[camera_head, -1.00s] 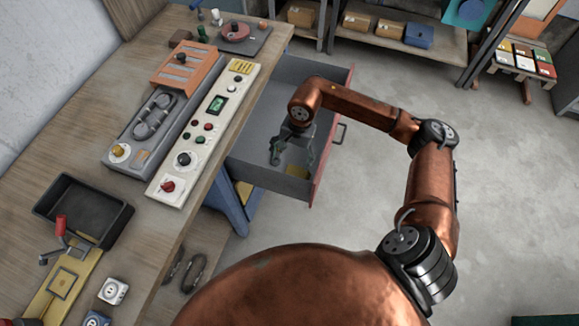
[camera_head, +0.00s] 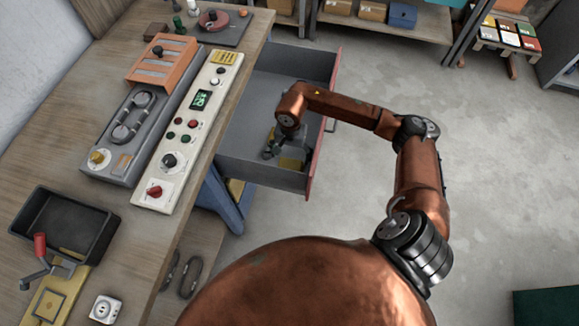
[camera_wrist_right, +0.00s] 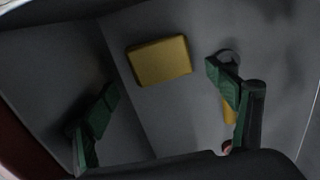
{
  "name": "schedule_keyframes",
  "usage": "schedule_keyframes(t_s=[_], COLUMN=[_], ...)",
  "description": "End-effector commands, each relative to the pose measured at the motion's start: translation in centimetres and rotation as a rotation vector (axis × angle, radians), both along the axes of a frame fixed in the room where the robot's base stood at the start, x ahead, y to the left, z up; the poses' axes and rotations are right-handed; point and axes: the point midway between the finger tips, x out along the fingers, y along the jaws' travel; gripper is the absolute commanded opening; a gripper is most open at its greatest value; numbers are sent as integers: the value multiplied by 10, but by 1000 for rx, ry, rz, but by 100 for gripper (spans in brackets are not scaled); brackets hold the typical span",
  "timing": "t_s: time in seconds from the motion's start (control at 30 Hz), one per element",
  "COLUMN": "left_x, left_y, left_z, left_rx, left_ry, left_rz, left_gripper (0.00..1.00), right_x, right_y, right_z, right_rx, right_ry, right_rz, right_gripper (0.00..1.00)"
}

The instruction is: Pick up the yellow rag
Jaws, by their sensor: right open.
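The yellow rag (camera_wrist_right: 160,61) shows in the right wrist view as a flat, folded-looking yellow rectangle on the grey drawer floor. The right gripper is inside the open drawer (camera_head: 262,180). In the right wrist view its green fingertips (camera_wrist_right: 160,88) are spread wide with nothing between them. The rag lies beyond the fingertips, apart from them. My left gripper is in neither view.
In the right wrist view another yellow object (camera_wrist_right: 229,110) is partly hidden behind the right finger. The drawer's walls stand close around the gripper. The workbench (camera_head: 100,215) with a control panel (camera_head: 190,125) is at left. Open floor (camera_head: 500,170) lies to the right.

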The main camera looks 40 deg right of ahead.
Motion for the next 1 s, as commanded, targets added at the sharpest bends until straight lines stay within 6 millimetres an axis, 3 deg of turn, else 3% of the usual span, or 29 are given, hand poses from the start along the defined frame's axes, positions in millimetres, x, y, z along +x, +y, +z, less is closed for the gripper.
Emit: schedule_keyframes(t_s=[0.33,0.6,0.87,1.0], left_x=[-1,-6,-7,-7], left_y=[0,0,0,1], left_z=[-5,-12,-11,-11], left_rx=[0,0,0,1], left_ry=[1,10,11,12], left_rz=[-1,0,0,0], left_gripper=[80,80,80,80], right_x=[-1,-1,0,0], right_y=[0,0,0,0], right_z=[-25,-63,-64,-64], right_rx=[1,2,0,0], right_ry=[2,3,0,0], right_rz=[1,0,1,1], right_gripper=[80,80,79,69])
